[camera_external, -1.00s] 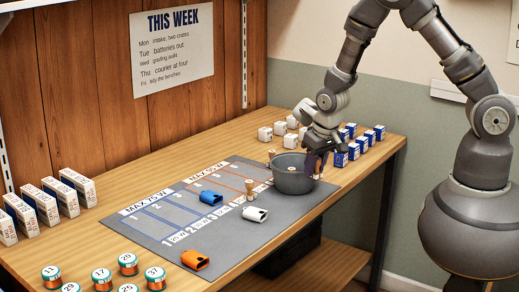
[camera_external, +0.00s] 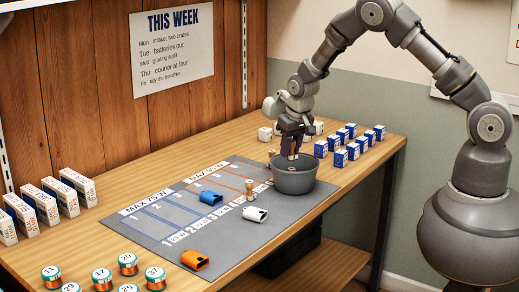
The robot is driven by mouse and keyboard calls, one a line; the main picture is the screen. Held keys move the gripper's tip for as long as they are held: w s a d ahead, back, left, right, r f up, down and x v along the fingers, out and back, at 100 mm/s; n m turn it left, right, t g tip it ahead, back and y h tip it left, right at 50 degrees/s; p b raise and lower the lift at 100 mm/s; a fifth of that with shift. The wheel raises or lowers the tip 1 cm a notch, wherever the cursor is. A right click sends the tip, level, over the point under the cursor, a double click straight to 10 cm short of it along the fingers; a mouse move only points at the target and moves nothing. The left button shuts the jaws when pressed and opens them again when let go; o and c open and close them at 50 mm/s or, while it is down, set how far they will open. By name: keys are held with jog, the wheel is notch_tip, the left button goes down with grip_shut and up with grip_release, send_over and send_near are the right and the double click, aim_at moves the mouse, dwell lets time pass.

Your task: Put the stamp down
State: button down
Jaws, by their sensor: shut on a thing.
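My gripper (camera_external: 291,150) points down over the rim area of the grey round bowl (camera_external: 294,180). It is shut on a small wooden stamp (camera_external: 295,156), which shows only in part below the fingers. Whether the stamp touches the bowl or is behind or above it, I cannot tell. Another small wooden stamp-like piece (camera_external: 249,190) stands upright on the grey mat (camera_external: 140,236), left of the bowl. A further wooden piece (camera_external: 271,154) shows partly behind the bowl.
Blue-and-white boxes (camera_external: 340,158) stand right of the bowl. Numbered round tins (camera_external: 102,276) sit at front left.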

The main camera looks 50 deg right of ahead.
jog(key=shift+w+b+x, duration=0.25)
jog(key=shift+b+x, duration=0.2)
jog(key=shift+x, duration=0.6)
jog(key=shift+w+b+x, duration=0.2)
jog(key=shift+b+x, duration=0.25)
jog(key=shift+x, duration=0.55)
jog(key=c, duration=1.1)
grip_release()
jog(key=shift+a+r, duration=0.1)
jog(key=shift+a, duration=0.05)
jog(key=shift+c, duration=0.2)
jog(key=p+v, duration=0.3)
jog(key=v, duration=0.9)
jog(key=shift+s+r+p, duration=0.1)
jog(key=shift+r+p, duration=0.05)
jog(key=shift+p, duration=0.25)
